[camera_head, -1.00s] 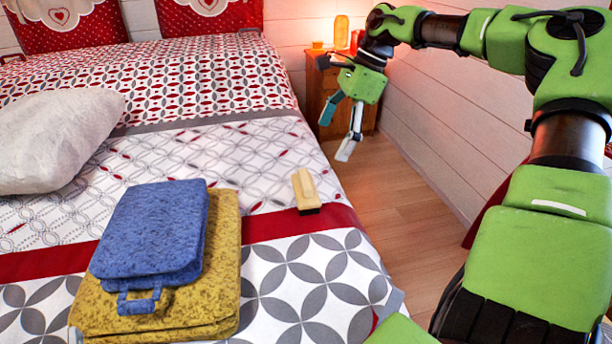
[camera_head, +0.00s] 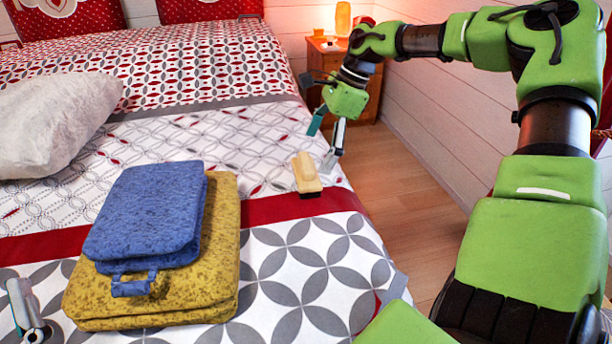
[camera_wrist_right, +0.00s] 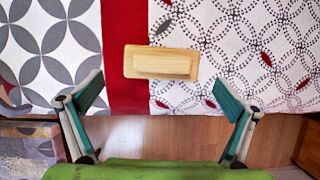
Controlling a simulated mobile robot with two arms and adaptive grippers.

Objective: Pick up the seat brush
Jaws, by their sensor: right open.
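The seat brush (camera_head: 306,173) has a pale wooden body with a dark underside. It lies on the bed near its right edge, by the red stripe. It also shows in the right wrist view (camera_wrist_right: 161,62), on the bedspread ahead of the fingers. My right gripper (camera_head: 322,149) is open and empty, above the bed's right edge, just beyond the brush and apart from it. In the right wrist view its two fingers (camera_wrist_right: 160,98) are spread wide, with the brush farther out between them. Part of my left gripper (camera_head: 24,310) shows at the lower left edge; its jaw state is unclear.
A grey pillow (camera_head: 50,125) lies at the left. A wooden nightstand (camera_head: 364,103) with an orange lamp (camera_head: 343,18) stands by the wall. Bare floor (camera_head: 400,185) runs right of the bed.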

